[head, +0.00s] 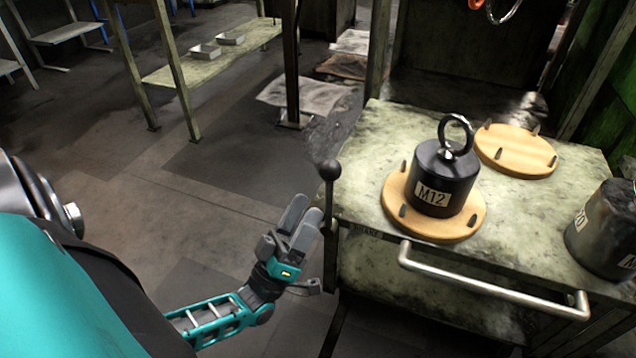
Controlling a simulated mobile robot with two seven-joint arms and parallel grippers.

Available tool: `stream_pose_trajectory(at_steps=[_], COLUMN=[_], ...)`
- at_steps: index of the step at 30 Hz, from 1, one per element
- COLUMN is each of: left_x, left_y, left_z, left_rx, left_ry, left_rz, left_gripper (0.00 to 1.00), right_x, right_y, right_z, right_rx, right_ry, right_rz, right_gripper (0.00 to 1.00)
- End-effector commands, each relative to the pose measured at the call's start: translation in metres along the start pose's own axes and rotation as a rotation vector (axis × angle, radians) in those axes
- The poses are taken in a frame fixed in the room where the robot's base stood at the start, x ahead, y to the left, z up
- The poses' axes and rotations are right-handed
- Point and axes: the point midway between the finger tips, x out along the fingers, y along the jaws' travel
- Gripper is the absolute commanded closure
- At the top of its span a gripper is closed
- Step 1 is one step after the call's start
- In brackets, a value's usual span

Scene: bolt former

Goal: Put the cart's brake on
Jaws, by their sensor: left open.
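The cart (360,140) stands at the right, with a worn pale green top. A brake lever (330,200) with a black ball knob (329,169) stands upright at the cart's left front corner. My left gripper (302,222) is just left of the lever, its fingers pointing up toward it. It is open, with nothing visible between the fingers. I cannot tell whether a finger touches the lever. My right gripper is out of the picture.
A black M12 weight (437,180) with a ring sits on a round wooden base (460,227). An empty wooden base (515,150) lies behind it. Another dark weight (602,235) stands at the right. A metal handle (490,287) runs along the cart's front.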

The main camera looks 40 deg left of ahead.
Motion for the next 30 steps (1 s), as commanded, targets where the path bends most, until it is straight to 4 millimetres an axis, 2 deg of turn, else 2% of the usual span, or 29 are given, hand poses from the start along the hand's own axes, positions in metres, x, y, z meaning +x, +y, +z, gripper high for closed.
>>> stream_pose_trajectory(at_steps=[3,9,26,30], left_x=[-0.021,-0.036,-0.037,-0.035], left_y=[-0.001,0.0,0.0,0.002], left_z=[0.001,0.0,0.0,0.005], left_rx=[0.0,0.0,0.0,0.001], left_ry=[-0.001,0.001,0.001,-0.023], left_rz=[-0.002,0.001,0.001,-0.011], left_gripper=[0.33,0.33,0.33,0.33], right_x=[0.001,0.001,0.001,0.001], right_y=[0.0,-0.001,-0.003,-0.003], right_z=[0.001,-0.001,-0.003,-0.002], right_rx=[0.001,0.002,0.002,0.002], right_ry=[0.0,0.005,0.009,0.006], right_rz=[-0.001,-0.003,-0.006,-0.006], right_gripper=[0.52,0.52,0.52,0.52])
